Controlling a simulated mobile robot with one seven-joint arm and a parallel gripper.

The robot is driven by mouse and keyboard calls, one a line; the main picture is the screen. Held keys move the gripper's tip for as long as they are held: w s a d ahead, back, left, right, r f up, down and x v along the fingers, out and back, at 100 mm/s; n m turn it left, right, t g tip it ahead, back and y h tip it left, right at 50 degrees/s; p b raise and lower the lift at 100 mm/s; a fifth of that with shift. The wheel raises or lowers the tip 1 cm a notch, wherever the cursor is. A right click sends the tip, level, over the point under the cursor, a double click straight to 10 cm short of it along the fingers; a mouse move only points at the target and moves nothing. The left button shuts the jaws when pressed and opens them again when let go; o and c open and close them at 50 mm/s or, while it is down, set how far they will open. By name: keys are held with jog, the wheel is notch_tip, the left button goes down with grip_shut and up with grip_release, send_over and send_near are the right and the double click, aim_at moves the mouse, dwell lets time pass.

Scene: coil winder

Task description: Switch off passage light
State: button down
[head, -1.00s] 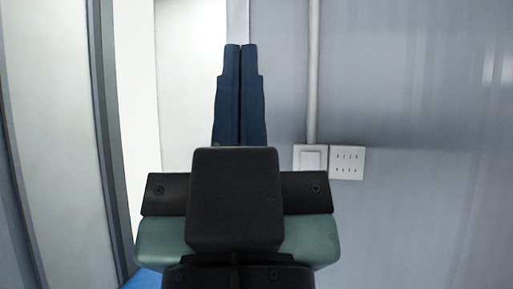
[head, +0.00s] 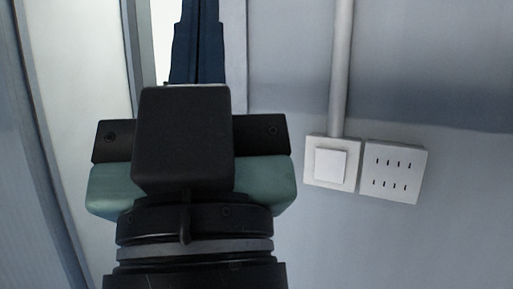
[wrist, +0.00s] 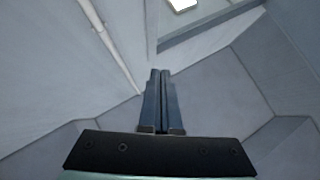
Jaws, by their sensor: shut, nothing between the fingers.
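The light switch is a white square plate with a raised rocker (head: 331,164), on the grey wall right of my gripper in the head view. My gripper (head: 201,8) points up in the head view, left of the switch and apart from it. Its blue fingers are together with nothing between them; the tips run to the top edge of that view. In the wrist view the shut fingers (wrist: 160,75) show whole, and the switch cannot be made out there.
A white socket plate (head: 393,171) with several slots sits right beside the switch. A pale vertical conduit (head: 341,70) runs up the wall from the switch. A door frame (head: 132,60) and bright opening stand at left. In the wrist view, a bright panel (wrist: 182,4) shows at the top.

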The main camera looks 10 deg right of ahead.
jog(key=w+d+f+n+g+h, duration=0.4)
jog(key=w+f+n+g+h, duration=0.1)
jog(key=f, duration=0.4)
jog(key=w+d+f+n+g+h, duration=0.5)
jog(key=f+n+g, duration=0.1)
jog(key=f, duration=0.4)
jog(key=shift+w+d+f+h, duration=0.15)
jog(key=shift+w+f+h, duration=0.1)
jog(key=shift+h, duration=0.15)
jog(key=p, duration=0.6)
send_near(319, 149)
jog(key=x, duration=0.5)
jog(key=shift+w+d+r, duration=0.2)
jog(key=shift+r, duration=0.1)
jog(key=shift+w+d+f, duration=0.1)
jog(key=shift+w+d, duration=0.3)
jog(key=shift+w, duration=0.15)
